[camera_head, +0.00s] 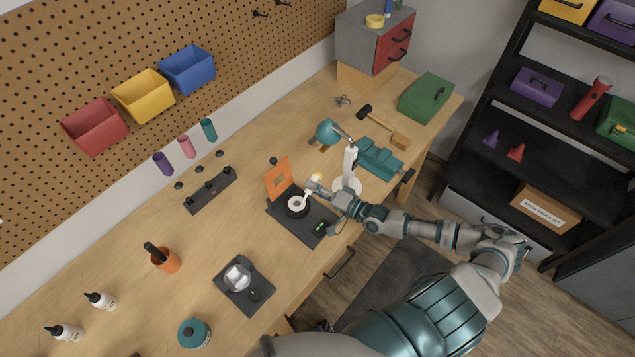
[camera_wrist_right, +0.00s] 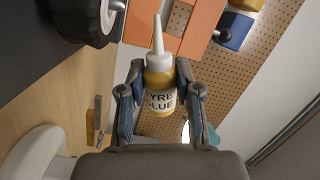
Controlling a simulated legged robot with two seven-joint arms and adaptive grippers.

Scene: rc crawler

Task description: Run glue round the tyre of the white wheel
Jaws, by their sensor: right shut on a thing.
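The white wheel (camera_head: 297,204) with its black tyre lies on a dark stand (camera_head: 313,229) near the bench's front edge. Part of the tyre and white hub also shows at the top left of the right wrist view (camera_wrist_right: 98,22). My right gripper (camera_wrist_right: 158,95) is shut on a yellow glue bottle labelled "TYRE GLUE" (camera_wrist_right: 160,82), with its white nozzle pointing away from the palm. In the head view, my right gripper (camera_head: 318,189) is beside the wheel, with the nozzle close to the tyre. I cannot tell whether they touch. My left gripper is out of view.
An orange panel (camera_head: 278,178) stands behind the wheel. A dark tray (camera_head: 262,300) and an orange cup (camera_head: 166,261) are to the left, with bare bench between.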

